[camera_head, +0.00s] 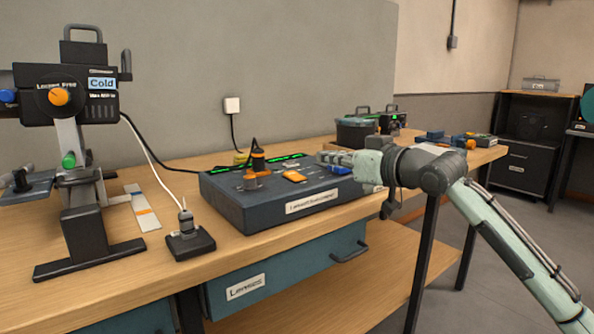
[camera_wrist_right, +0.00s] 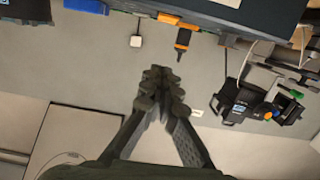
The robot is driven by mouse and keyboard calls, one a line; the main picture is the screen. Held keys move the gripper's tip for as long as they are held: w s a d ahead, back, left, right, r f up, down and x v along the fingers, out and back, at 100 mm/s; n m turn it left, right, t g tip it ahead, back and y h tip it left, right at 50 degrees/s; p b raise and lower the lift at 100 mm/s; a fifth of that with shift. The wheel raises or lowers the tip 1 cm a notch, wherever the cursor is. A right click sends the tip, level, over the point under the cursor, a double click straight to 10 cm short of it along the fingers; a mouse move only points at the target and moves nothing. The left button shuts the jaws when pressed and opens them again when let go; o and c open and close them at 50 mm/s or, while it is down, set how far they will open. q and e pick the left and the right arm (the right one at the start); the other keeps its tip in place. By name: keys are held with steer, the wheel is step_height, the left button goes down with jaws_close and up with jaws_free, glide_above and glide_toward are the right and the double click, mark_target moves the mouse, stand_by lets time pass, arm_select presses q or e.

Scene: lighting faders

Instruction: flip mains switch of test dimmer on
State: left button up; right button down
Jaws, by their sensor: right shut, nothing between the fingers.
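The dimmer (camera_head: 245,212) is a dark blue box on the wooden bench, with a white label on its front and green lit strips along its top. An orange rocker-like part (camera_head: 294,176) and an orange knob (camera_head: 257,172) sit on its top. I cannot tell which part is the mains switch. My right gripper (camera_head: 322,158) is shut and empty, above the right rear part of the box; I cannot tell if it touches anything. In the wrist view its fingertips (camera_wrist_right: 162,85) are together, apart from the dark box (camera_wrist_right: 240,12) at the top edge. My left gripper is out of view.
A white wall socket (camera_head: 232,105) is behind the dimmer. A dark tub (camera_head: 355,133) and smaller items stand to the right. A drawer labelled "Lenses" (camera_head: 300,270) is below.

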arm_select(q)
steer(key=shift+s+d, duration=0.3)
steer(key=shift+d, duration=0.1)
arm_select(e)
steer(key=shift+r, duration=0.2)
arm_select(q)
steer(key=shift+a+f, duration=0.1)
arm_select(e)
steer(key=shift+w+a, duration=0.1)
steer(key=shift+a, duration=0.05)
steer(key=p, duration=0.1)
glide_above(298, 177)
steer(key=s, duration=0.1)
steer(key=shift+d+f, duration=0.3)
steer(key=shift+f, duration=0.2)
steer(key=f, duration=0.2)
steer(key=w+f, duration=0.1)
steer(key=shift+a+f, duration=0.1)
steer(key=shift+a, duration=0.2)
steer(key=shift+f, duration=0.5)
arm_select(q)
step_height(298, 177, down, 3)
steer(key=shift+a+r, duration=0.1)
